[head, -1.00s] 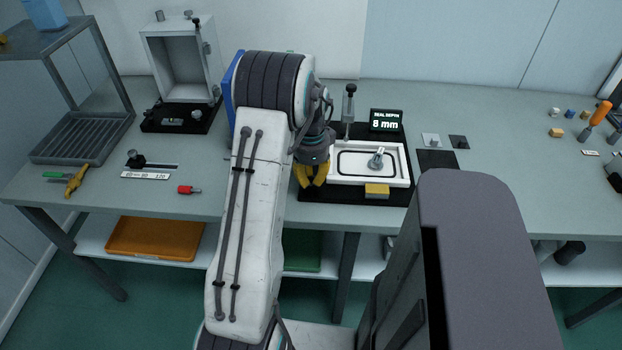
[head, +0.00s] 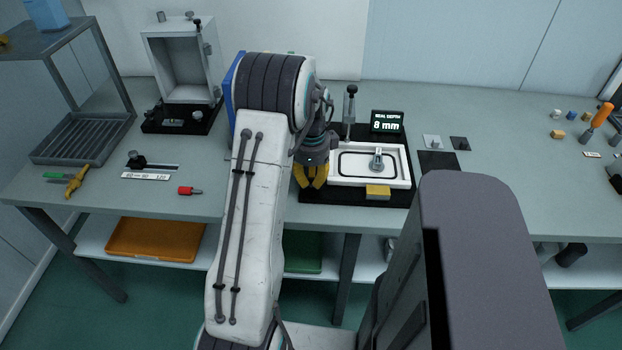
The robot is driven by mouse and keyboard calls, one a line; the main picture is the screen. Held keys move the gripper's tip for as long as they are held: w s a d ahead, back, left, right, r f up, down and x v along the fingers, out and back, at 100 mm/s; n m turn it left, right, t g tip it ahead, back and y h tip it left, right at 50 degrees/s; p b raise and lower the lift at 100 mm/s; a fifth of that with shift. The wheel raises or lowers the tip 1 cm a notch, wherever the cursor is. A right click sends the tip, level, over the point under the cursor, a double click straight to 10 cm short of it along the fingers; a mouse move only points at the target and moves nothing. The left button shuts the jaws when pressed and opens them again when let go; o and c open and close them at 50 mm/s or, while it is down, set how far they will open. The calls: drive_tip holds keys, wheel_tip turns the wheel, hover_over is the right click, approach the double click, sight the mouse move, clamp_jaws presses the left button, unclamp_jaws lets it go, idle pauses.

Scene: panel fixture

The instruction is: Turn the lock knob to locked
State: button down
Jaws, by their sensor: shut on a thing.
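My gripper (head: 312,178) points down with its yellow fingers at the left side of a white-framed panel fixture (head: 400,180) on a black base. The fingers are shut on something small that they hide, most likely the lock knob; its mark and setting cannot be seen. Inside the white frame, right of my gripper and apart from it, a small grey lever-like piece (head: 377,158) stands within a black seal outline. It now points nearly straight away from me. A yellow block (head: 377,192) sits at the frame's front edge.
A display (head: 387,122) reading "SEAL DEPTH 8 mm" and a black-knobbed post (head: 350,105) stand behind the fixture.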

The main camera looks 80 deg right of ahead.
sight(311, 179)
drive_tip(key=c, duration=1.2)
unclamp_jaws()
wheel_tip(311, 179, up, 12)
idle(0.4)
